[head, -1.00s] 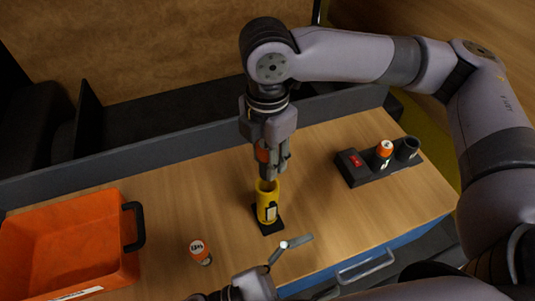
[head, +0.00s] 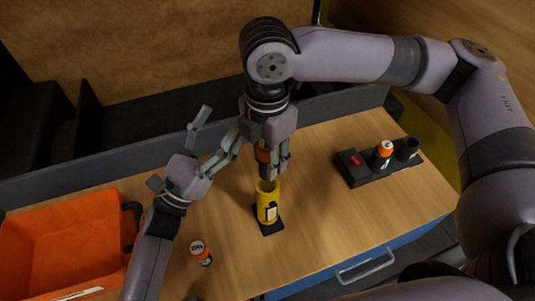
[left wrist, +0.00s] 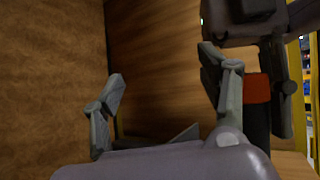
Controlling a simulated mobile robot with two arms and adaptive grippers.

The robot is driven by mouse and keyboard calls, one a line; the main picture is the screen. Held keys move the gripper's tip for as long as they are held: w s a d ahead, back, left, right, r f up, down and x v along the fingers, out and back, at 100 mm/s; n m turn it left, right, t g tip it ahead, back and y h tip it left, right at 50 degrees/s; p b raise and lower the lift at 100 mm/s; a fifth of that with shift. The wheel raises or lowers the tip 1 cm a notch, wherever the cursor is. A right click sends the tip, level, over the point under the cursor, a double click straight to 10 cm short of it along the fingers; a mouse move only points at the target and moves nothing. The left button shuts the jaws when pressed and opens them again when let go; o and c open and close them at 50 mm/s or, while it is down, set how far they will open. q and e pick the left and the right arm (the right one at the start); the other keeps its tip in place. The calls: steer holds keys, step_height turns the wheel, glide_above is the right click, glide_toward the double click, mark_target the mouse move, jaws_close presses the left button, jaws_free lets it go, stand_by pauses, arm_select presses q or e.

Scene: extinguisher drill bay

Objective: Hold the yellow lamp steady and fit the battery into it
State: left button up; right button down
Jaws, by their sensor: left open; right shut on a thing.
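The yellow lamp (head: 264,211) stands upright on a small black base (head: 271,229) on the table, its open end up. My right gripper (head: 272,167) points down just above the lamp and is shut on an orange and black battery (head: 262,155). The battery also shows in the left wrist view (left wrist: 257,90). I cannot tell whether its lower end is inside the lamp's mouth. My left gripper (head: 216,132) is open and empty, left of the right gripper and up-left of the lamp. Its two fingers show in the left wrist view (left wrist: 165,95).
A black charger (head: 359,173) at the right holds a battery (head: 384,150). An orange bin (head: 62,235) is at the left. The table between lamp and charger is clear.

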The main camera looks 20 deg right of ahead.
arm_select(q)
steer(key=w+f+m+g, duration=0.15)
steer(key=m+g, duration=0.35)
steer(key=m, duration=0.6)
steer(key=w+f+m+g, duration=0.1)
steer(key=w+m+g, duration=0.3)
steer(key=m, duration=0.7)
steer(key=m+g+y, duration=0.4)
steer(key=m+y, duration=0.5)
steer(key=m, duration=1.2)
glide_toward(263, 213)
steer(key=f, duration=0.1)
steer(key=w+f, duration=0.1)
steer(key=w+d+f, duration=0.1)
steer(key=shift+f, duration=0.4)
steer(key=shift+d+f, duration=0.35)
steer(key=shift+d, duration=0.05)
steer(key=x, duration=0.8)
steer(key=shift+d+f, duration=0.1)
steer(key=shift+f, duration=0.1)
steer(key=shift+s+d+f, duration=0.1)
steer(key=shift+d+f, duration=0.05)
steer(key=shift+d, duration=0.05)
arm_select(e)
steer(key=shift+s+a, duration=0.1)
